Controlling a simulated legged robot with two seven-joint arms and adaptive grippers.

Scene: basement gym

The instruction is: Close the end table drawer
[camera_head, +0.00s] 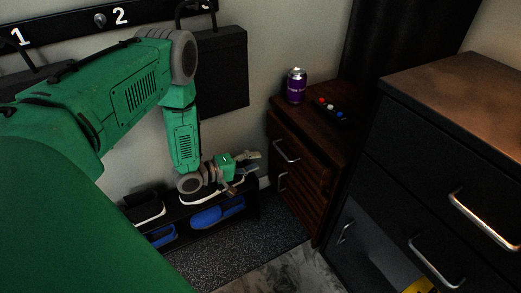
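The dark brown wooden end table (345,147) stands against the wall right of centre. Its upper drawer (305,153) has a curved metal handle and seems to stick out a little from the front; how far is hard to tell. A second handle (282,182) shows lower down. My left gripper (252,166) is left of the drawer front, with its fingers spread and nothing between them. It looks apart from the table, in front of the shoe rack. My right gripper is out of view.
A purple can (296,87) and a small dark strip with coloured buttons (331,110) stand on the end table. A black cabinet (430,150) with metal handles is at the right. A shoe rack (190,222) with shoes is below my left arm.

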